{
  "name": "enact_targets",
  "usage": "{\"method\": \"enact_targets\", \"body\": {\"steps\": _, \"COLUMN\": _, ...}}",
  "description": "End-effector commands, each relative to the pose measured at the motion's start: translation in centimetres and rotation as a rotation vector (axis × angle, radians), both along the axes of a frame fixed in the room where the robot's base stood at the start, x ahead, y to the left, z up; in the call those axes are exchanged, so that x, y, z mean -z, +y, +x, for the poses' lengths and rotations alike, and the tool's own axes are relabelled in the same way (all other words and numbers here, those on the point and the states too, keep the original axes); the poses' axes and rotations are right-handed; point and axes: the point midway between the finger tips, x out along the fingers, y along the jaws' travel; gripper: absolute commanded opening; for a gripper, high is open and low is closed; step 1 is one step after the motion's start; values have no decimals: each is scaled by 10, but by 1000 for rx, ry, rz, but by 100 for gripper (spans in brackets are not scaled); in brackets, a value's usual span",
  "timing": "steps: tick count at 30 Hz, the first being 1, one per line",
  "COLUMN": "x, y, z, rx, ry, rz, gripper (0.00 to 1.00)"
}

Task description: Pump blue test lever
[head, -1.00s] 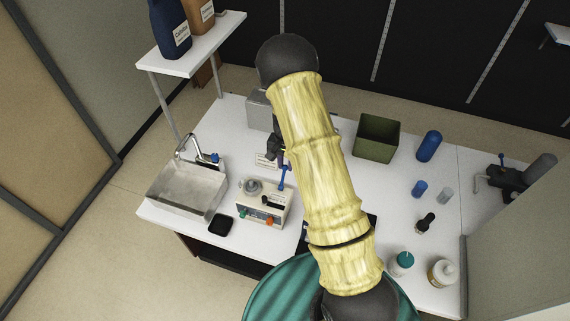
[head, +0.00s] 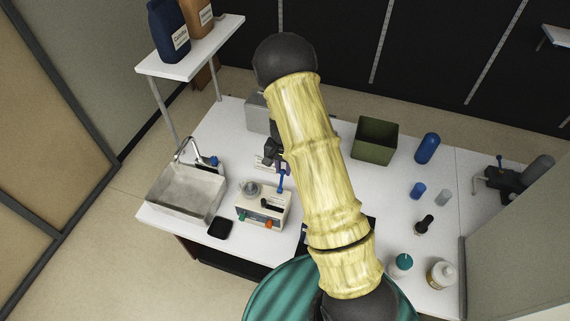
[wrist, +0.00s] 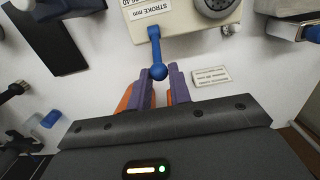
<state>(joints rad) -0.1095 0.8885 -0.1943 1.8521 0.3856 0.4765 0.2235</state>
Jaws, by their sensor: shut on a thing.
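The blue test lever (head: 281,181) stands up from a cream-coloured machine (head: 263,209) with a grey round top part and green and orange knobs. In the wrist view the lever (wrist: 154,45) ends in a blue ball, beside a label reading "STROKE mm" on the machine (wrist: 185,22). My gripper (wrist: 161,73) has purple and orange fingers, and they are closed on the ball end. In the head view my gripper (head: 282,167) is at the lever's top, partly hidden by my yellow arm.
A sink (head: 186,190) and a black pad (head: 220,228) lie left of the machine. A shelf with bottles (head: 191,48) stands at the back left. A green bin (head: 376,140), a blue cylinder (head: 427,148) and small containers stand to the right. A small white card (wrist: 211,76) lies near my fingers.

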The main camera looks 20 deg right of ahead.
Motion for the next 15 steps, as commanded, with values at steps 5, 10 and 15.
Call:
{"method": "enact_targets", "body": {"steps": 5, "x": 0, "y": 2, "z": -1, "rx": -1, "ry": 3, "rz": 2, "gripper": 5}}
{"method": "enact_targets", "body": {"steps": 10, "x": -1, "y": 3, "z": -4, "rx": -2, "ry": 3, "rz": 2, "gripper": 5}}
{"method": "enact_targets", "body": {"steps": 15, "x": -5, "y": 12, "z": -17, "rx": -2, "ry": 7, "rz": 4, "gripper": 5}}
